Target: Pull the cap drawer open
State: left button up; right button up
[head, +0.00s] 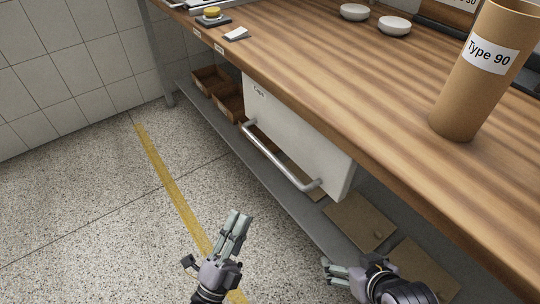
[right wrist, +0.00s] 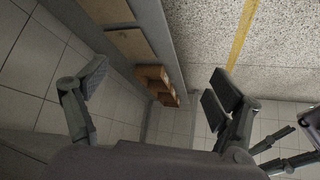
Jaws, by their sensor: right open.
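The cap drawer (head: 300,130) has a white front with a "Caps" label and hangs under the bench top in the head view. Its front looks close to the bench edge, with no visible gap. A grey bar handle (head: 275,160) runs along the lower part of the front. Neither gripper touches the handle.
The wooden bench top (head: 330,75) carries a "Type 90" tube (head: 470,95) at its right. The lower shelf (head: 215,125) holds brown boxes (head: 210,78) and flat brown boxes (head: 358,222). The floor left of the bench is clear.

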aim_at(271, 153)
pick_arm(q)
jog(key=shift+b+x, duration=0.35)
jog(key=shift+x, duration=8.25)
pick_arm(e)
jog(key=shift+w+a+r+t+y, duration=0.15)
jog(key=shift+w+a+r+t, duration=0.15)
jog(key=shift+w+r+t, duration=0.45)
jog(key=shift+w+a+r+t+y, duration=0.15)
jog(key=shift+w+a+r+t, duration=0.25)
jog(key=shift+w, duration=0.5)
pick_arm(q)
jog(key=shift+c, duration=0.2)
pick_arm(e)
jog(key=shift+d, duration=0.1)
pick_arm(q)
jog(key=shift+a, duration=0.1)
grip_shut()
